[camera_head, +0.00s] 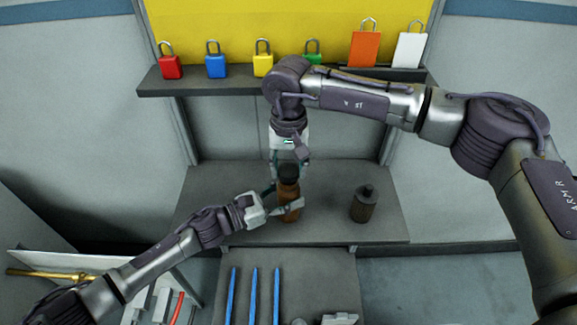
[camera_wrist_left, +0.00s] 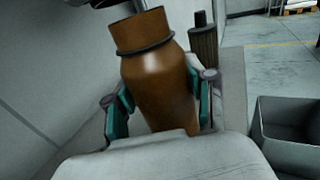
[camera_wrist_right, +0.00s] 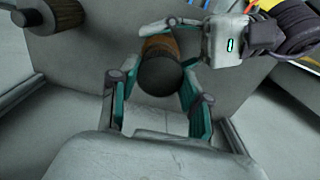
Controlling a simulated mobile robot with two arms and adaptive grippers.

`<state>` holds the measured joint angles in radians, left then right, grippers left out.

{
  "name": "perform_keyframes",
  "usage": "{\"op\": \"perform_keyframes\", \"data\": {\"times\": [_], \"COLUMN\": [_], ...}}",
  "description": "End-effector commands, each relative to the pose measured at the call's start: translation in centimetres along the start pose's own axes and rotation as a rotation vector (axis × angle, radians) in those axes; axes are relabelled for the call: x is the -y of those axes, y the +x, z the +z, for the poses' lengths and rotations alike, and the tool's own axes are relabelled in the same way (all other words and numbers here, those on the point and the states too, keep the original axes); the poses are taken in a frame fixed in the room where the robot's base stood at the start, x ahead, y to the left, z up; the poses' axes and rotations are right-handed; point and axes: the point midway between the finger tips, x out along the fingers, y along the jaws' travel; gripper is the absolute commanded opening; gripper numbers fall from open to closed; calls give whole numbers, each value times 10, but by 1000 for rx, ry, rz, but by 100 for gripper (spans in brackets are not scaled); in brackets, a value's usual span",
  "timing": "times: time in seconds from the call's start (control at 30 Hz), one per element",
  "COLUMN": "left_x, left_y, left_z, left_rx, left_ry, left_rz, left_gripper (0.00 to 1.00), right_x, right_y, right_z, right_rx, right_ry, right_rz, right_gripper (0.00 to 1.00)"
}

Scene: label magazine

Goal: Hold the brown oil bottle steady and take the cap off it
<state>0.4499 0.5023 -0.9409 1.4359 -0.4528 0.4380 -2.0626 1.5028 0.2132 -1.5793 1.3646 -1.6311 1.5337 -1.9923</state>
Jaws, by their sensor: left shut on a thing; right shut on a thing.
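The brown oil bottle (camera_head: 289,202) stands upright on the grey shelf in the head view. My left gripper (camera_head: 288,206) is shut around its body from the left. In the left wrist view the bottle (camera_wrist_left: 158,85) sits between both fingers, and its brown neck with a dark ring shows. The dark cap (camera_head: 288,171) is at the top of the bottle, with my right gripper (camera_head: 289,165) shut on it from above. In the right wrist view the round cap (camera_wrist_right: 159,75) lies between the fingers. Whether cap and neck touch is unclear.
A second, dark brown bottle with a cap (camera_head: 364,204) stands to the right on the grey shelf (camera_head: 330,225). Padlocks and tags line the upper shelf (camera_head: 220,88) behind. Blue sticks (camera_head: 254,290) lie on the lower surface in front.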

Motion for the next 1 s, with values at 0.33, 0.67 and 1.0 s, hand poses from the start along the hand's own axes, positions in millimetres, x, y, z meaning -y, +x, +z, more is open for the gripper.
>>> {"op": "perform_keyframes", "data": {"times": [0.33,0.67,1.0], "left_x": [0,0,0], "left_y": [0,0,0], "left_z": [0,0,0], "left_rx": [-1,-1,0], "left_ry": [0,0,0], "left_rz": [0,0,0], "left_gripper": [0,75,84], "right_x": [0,0,0], "right_y": [-37,-38,-38], "right_z": [0,0,0], "right_rx": [-1,0,0], "right_ry": [0,0,0], "right_rz": [-1,-1,0], "right_gripper": [6,6,6]}}
